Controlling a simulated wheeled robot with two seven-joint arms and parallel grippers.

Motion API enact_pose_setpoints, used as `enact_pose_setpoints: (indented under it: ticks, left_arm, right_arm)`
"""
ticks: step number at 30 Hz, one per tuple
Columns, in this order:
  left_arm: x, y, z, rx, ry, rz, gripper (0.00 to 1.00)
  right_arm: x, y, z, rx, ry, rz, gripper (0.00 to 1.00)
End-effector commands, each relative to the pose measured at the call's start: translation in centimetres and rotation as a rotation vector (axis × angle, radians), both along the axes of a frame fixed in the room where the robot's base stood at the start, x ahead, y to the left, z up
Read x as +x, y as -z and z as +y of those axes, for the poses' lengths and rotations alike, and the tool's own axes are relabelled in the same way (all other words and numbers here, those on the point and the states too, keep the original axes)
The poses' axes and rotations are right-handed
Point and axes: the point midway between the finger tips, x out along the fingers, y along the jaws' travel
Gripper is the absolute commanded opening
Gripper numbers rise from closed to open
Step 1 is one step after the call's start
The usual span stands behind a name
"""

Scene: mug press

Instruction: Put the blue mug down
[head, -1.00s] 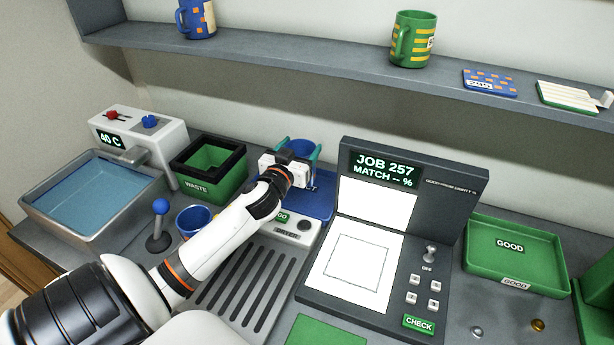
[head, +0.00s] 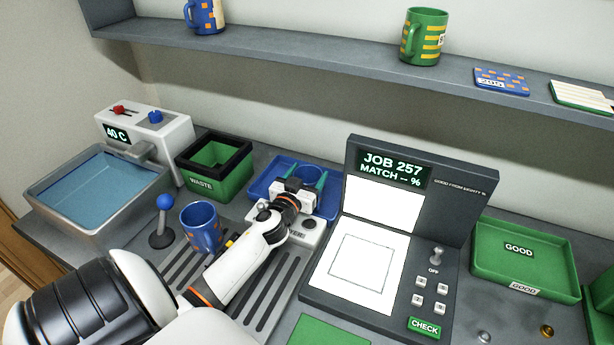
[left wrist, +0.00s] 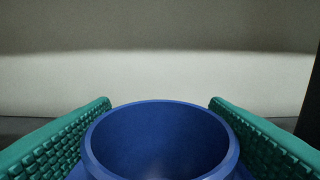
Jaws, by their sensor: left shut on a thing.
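My left gripper (head: 300,175) is shut on a plain blue mug (head: 308,172), with a teal finger on either side of it. The mug is mostly hidden behind the gripper in the head view. In the left wrist view its round rim (left wrist: 160,108) shows upright between the two fingers (left wrist: 160,135). The held mug is at the blue tray (head: 262,187) behind the small white device; I cannot tell whether it touches the tray. A second blue mug with orange squares (head: 200,230) stands on the slotted grate, left of my forearm. My right gripper is not in view.
A water basin (head: 50,210), a lever with a blue knob (head: 163,225) and a green waste bin (head: 222,185) are at the left. The job console (head: 400,250) stands close to the right. The shelf above holds a green mug (head: 424,35) and another blue mug (head: 205,15).

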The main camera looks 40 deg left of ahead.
Motion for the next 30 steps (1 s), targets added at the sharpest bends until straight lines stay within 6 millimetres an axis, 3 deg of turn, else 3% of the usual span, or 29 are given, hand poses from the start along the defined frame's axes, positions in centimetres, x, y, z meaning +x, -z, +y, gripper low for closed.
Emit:
enact_pose_setpoints:
  ticks: [5, 6, 9, 20, 23, 30]
  left_arm:
    - [0.0, 0.1, 0.0, 0.001, 0.000, -0.002, 0.14]
    - [0.0, 0.2, 0.0, 0.001, 0.000, 0.000, 0.73]
    - [0.0, 0.1, 0.0, 0.001, 0.000, 0.000, 0.90]
    - [-0.1, -0.1, 0.0, 0.001, -0.001, 0.001, 0.92]
    - [-1.2, 0.2, -0.4, 0.000, -0.001, 0.002, 0.92]
    - [-6.0, 0.3, -1.9, -0.002, -0.001, 0.004, 0.92]
  right_arm:
    - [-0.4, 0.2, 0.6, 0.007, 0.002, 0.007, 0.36]
    - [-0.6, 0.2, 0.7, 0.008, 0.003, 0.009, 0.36]
    - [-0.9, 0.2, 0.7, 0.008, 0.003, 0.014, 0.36]
    - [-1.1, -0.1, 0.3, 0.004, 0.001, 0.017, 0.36]
    - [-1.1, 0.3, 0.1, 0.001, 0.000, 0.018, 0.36]
    - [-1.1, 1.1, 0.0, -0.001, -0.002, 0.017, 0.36]
